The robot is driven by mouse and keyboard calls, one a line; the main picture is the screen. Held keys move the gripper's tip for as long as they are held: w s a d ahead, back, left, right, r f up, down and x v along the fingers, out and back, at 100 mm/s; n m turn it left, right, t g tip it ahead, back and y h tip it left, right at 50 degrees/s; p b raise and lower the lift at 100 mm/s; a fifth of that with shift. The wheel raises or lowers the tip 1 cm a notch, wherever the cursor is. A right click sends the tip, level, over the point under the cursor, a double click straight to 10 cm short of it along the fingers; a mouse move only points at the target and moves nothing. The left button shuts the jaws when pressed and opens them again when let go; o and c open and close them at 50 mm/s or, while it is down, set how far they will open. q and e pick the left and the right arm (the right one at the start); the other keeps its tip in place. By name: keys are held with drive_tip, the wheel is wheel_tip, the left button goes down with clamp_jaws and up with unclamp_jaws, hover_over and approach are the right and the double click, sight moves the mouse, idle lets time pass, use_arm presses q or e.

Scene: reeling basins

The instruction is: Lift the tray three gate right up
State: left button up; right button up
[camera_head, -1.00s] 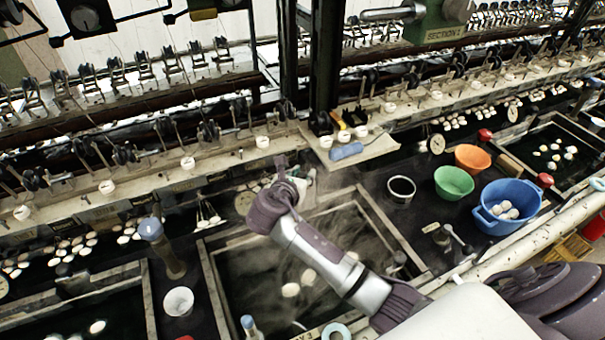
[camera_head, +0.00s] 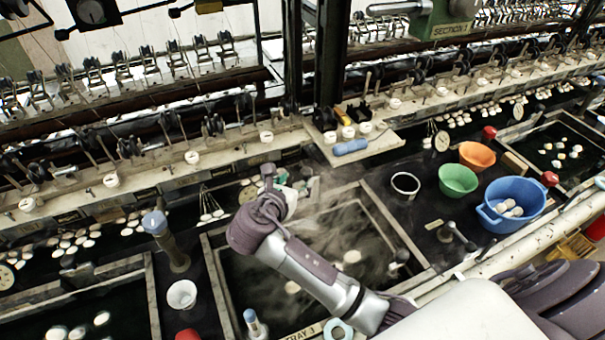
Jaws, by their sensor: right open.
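The tray three basin (camera_head: 214,285) is a wooden-framed tank of dark, steaming water, with a "TRAY 3" label (camera_head: 300,331) on its front edge. My right gripper (camera_head: 280,183) is open above the basin's back-left edge, seen mostly from behind. A small pale and greenish fitting (camera_head: 309,184) shows just right of its fingers. I cannot tell whether this is the gate, as my gripper and wrist cover much of that back edge. No contact between fingers and fitting can be made out. My left gripper is not in view.
A grey-blue-topped post (camera_head: 166,240) and white cup (camera_head: 182,294) stand left of the basin. A blue basin (camera_head: 511,196), green bowl (camera_head: 457,180) and orange bowl (camera_head: 477,155) stand right. A shelf with a blue-handled tool (camera_head: 350,147) juts out behind.

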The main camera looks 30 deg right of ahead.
drive_tip(key=v, duration=0.4)
idle(1.3)
